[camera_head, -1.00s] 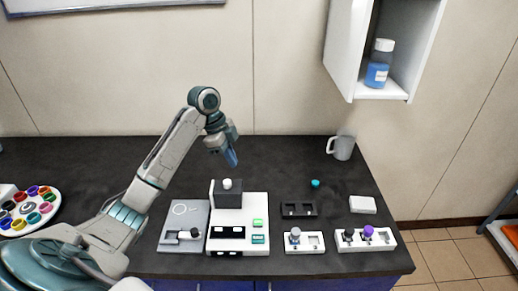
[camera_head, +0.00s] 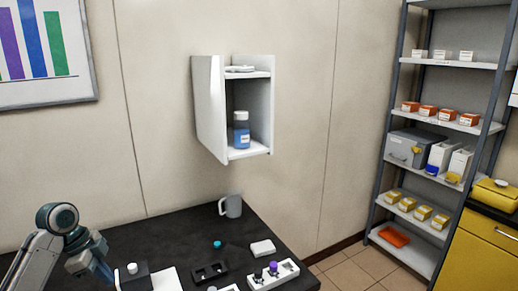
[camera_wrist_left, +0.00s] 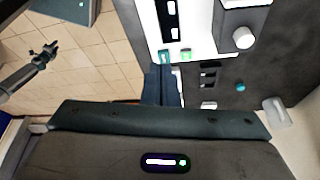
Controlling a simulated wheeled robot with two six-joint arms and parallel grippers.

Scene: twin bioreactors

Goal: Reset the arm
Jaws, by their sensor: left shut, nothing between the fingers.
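My left arm comes in at the lower left of the head view. Its left gripper (camera_head: 104,272) points down above the black bench, close to the white device (camera_head: 165,280) with a black block and white knob. In the left wrist view the dark blue fingers (camera_wrist_left: 161,84) are together, with nothing held between them. The same white device (camera_wrist_left: 205,48) lies beyond them there. A grey arm, which looks like my right one, shows at the left of the wrist view with its gripper (camera_wrist_left: 47,52) over the floor tiles. Its finger gap is too small to judge.
The black bench (camera_head: 185,228) carries a grey mug (camera_head: 231,206), a teal cap (camera_head: 217,244), a white box (camera_head: 262,248) and small holders (camera_head: 273,275). An open wall cabinet (camera_head: 208,110) holds a blue bottle (camera_head: 241,132). A shelf rack (camera_head: 381,150) stands at the right.

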